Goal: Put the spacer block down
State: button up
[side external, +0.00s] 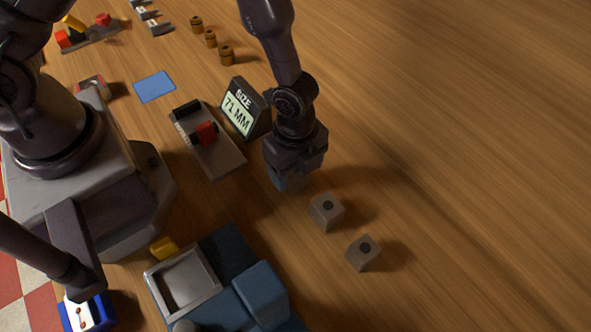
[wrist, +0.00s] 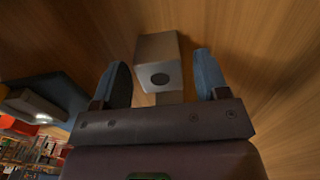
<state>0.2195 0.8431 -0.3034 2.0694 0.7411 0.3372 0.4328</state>
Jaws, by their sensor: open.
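My gripper (side external: 291,182) points down, low over the wooden table, beside two grey blocks with dark round holes. The nearer of these blocks (side external: 327,212) is just to its lower right, and the other block (side external: 364,252) is farther along the same line. In the wrist view, my gripper (wrist: 161,62) has its two blue fingers apart. A grey spacer block (wrist: 157,52) with a dark hole shows between them, with gaps on both sides. In the side view the fingers hide what is between them. I cannot tell which block this is there, or its exact height.
A display reading "SIZE 71 MM" (side external: 240,110) and a grey measuring fixture (side external: 222,158) stand left of my gripper. A blue fixture (side external: 262,292) with a grey square tray (side external: 183,284) lies at the front. The table to the right is clear.

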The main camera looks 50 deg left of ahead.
jog(key=a+r+n+t+y, duration=0.1)
jog(key=a+r+n, duration=0.35)
jog(key=r, duration=0.65)
jog(key=a+r+n+t+y, duration=0.1)
jog(key=a+r+n+t, duration=0.3)
jog(key=r, duration=0.8)
jog(key=s+a+r+n+h, duration=0.2)
jog(key=s+a+r+n, duration=0.5)
jog(key=s+r+n, duration=0.2)
jog(key=shift+s+a+r+t, duration=0.3)
jog(key=shift+s+r, duration=0.1)
jog(key=shift+s, duration=0.3)
